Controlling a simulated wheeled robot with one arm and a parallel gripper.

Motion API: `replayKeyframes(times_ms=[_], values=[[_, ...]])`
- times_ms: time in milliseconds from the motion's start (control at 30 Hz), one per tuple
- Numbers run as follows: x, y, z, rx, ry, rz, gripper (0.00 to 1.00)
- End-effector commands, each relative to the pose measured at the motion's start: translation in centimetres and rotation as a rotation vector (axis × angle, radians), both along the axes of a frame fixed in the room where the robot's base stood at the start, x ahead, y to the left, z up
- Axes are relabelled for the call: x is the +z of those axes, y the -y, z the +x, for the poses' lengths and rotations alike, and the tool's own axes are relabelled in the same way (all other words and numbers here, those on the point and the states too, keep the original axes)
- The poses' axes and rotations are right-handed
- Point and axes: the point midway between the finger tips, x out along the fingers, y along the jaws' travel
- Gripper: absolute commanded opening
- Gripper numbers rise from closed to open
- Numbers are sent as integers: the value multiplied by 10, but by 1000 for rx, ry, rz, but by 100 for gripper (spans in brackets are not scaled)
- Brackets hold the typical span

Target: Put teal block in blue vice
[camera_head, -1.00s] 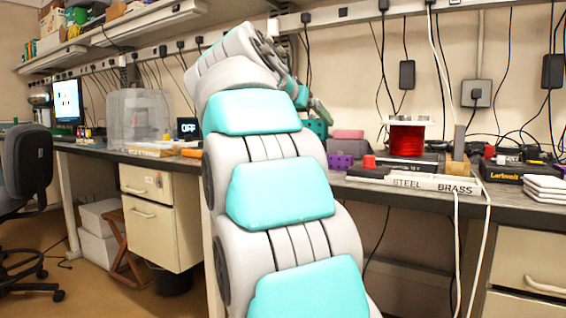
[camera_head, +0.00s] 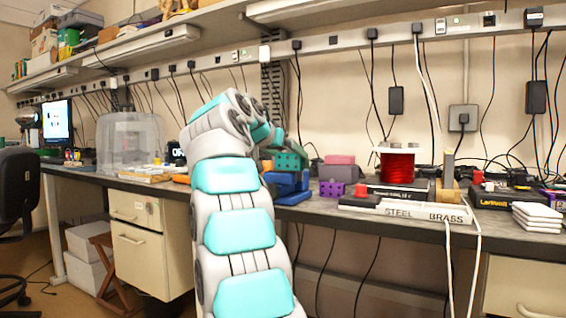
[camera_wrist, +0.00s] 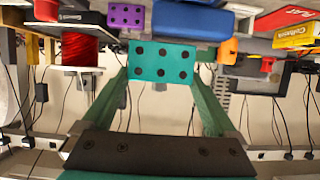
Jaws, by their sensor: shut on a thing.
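The teal block (camera_wrist: 162,62), dotted with dark round holes, is held between the fingertips of my gripper (camera_wrist: 161,74) in the wrist view. In the head view the teal block (camera_head: 291,160) shows at the end of my arm, just above the blue vice (camera_head: 290,190) on the bench. The blue vice also shows in the wrist view (camera_wrist: 193,20), beyond the block. My arm hides the left part of the vice and most of my gripper in the head view. I cannot tell whether block and vice touch.
A purple block (camera_head: 331,188) stands close to the right of the vice, with a pink object (camera_head: 338,170) behind it. A red spool (camera_head: 397,164) and a steel and brass tray (camera_head: 410,208) are further right. An orange item (camera_head: 181,179) lies left.

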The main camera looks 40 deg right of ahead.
Motion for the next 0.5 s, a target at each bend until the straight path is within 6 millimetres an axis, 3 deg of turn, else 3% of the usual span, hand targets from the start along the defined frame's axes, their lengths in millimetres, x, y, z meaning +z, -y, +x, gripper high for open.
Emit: replayKeyframes(times_ms=[300, 500], values=[[-1, 16, 35, -1, -1, -1, 22], [-5, 18, 41, -1, 0, 0, 22]])
